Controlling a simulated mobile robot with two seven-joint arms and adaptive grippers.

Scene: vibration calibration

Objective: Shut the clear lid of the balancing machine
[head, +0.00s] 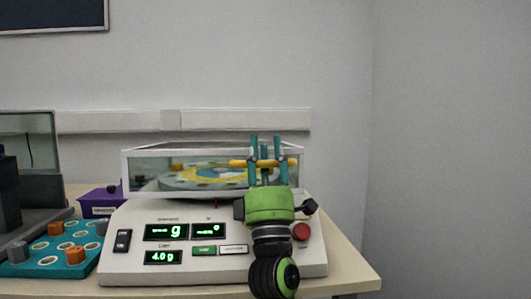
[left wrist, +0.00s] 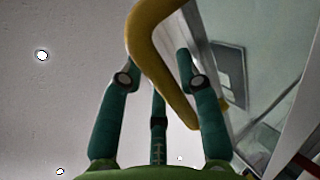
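The balancing machine (head: 213,262) stands on the table, with a sloped white front panel. Its clear lid (head: 140,172) has a pale frame and sits over a round yellow and teal disc (head: 215,176). I cannot tell whether the lid is fully down. A yellow handle (head: 238,163) is at the lid's front right; it shows as a curved bar in the left wrist view (left wrist: 146,42). My left gripper (head: 266,145) points up at the handle with teal fingers spread; in the wrist view (left wrist: 160,75) the bar passes close among them. It looks open. My right gripper is not in view.
A teal tray (head: 55,268) with orange and grey pieces is left of the machine, near a purple box (head: 101,200) and a dark device (head: 30,190). A red button (head: 300,231) is right of my gripper. The table (head: 345,278) ends at the right.

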